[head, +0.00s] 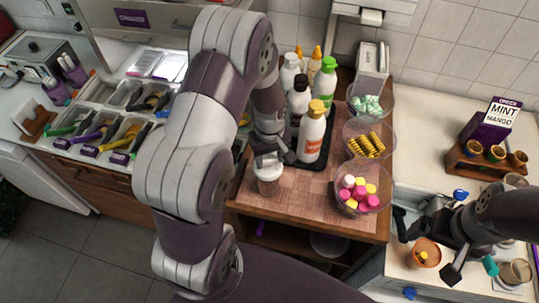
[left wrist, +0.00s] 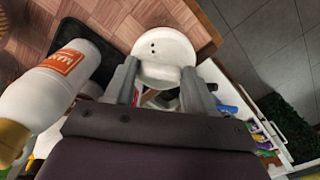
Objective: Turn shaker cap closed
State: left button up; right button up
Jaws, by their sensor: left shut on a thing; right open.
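The shaker (head: 268,187) stands upright at the front left of the wooden table, with a white cap (head: 268,169) on top. In the left wrist view the round white cap (left wrist: 166,55) shows several small dark holes. My left gripper (head: 268,157) is above the shaker, its fingers shut on the cap. In the left wrist view its two fingers (left wrist: 160,85) stand on either side of the cap's near part. The turn of the cap cannot be read. My right gripper (head: 428,250) is open and empty over the right counter, near an orange bowl (head: 425,254).
Several bottles stand on a black tray (head: 312,158) just behind the shaker; a white one (head: 312,135) is close to my left gripper. Clear bowls with pink and yellow pieces (head: 362,190), yellow pieces (head: 366,143) and mint pieces (head: 370,102) line the right side.

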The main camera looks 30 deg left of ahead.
aim_at(270, 161)
pick_arm(q)
jog(key=m, duration=0.5)
jog(key=shift+m, duration=0.4)
dwell(0.8)
dwell(0.9)
jog(key=o, duration=1.1)
jog(key=shift+c, duration=0.2)
jog(key=shift+r, duration=0.1)
jog(key=shift+r, duration=0.35)
notch_tip(270, 161, up, 12)
jog(key=b, duration=0.2)
jog(key=shift+b, duration=0.4)
